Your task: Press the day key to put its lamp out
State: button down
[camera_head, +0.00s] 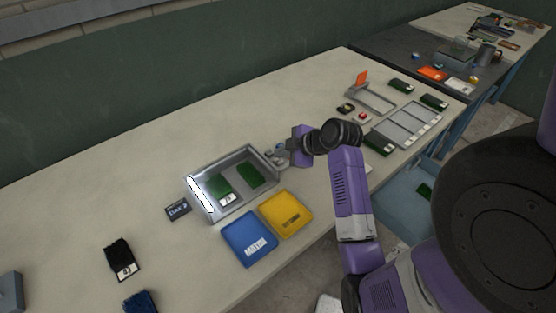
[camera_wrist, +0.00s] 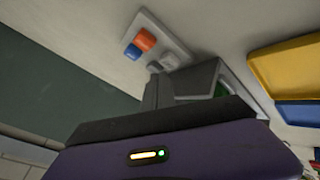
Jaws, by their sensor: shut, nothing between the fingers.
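A pale panel with several coloured keys (camera_wrist: 178,32) shows in the wrist view: an orange key (camera_wrist: 145,39), a blue key (camera_wrist: 132,52) and two grey keys. I cannot read any label, so I cannot tell which is the day key or whether its lamp is lit. In the head view the panel lies beside the metal tray (camera_head: 231,209), largely hidden by my gripper (camera_head: 285,156). My gripper is shut and empty, close to the panel. I cannot tell whether it touches a key.
The metal tray holds green turf pieces. In front of it lie a blue tray (camera_head: 249,240) and a yellow tray (camera_head: 286,215). A small dark display box (camera_head: 178,209) stands left. Grey racks (camera_head: 408,126) lie to the right.

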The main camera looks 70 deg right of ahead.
aim_at(281, 162)
jog(key=shift+f, duration=0.1)
dwell(0.4)
jog(key=shift+f, duration=0.35)
jog(key=shift+f+b, duration=0.3)
jog(key=shift+b, duration=0.1)
dwell(0.4)
jog(key=shift+r+p, duration=0.7)
jog(key=shift+r, duration=0.05)
notch_tip(281, 162, up, 6)
jog(key=p, duration=0.5)
dwell(0.7)
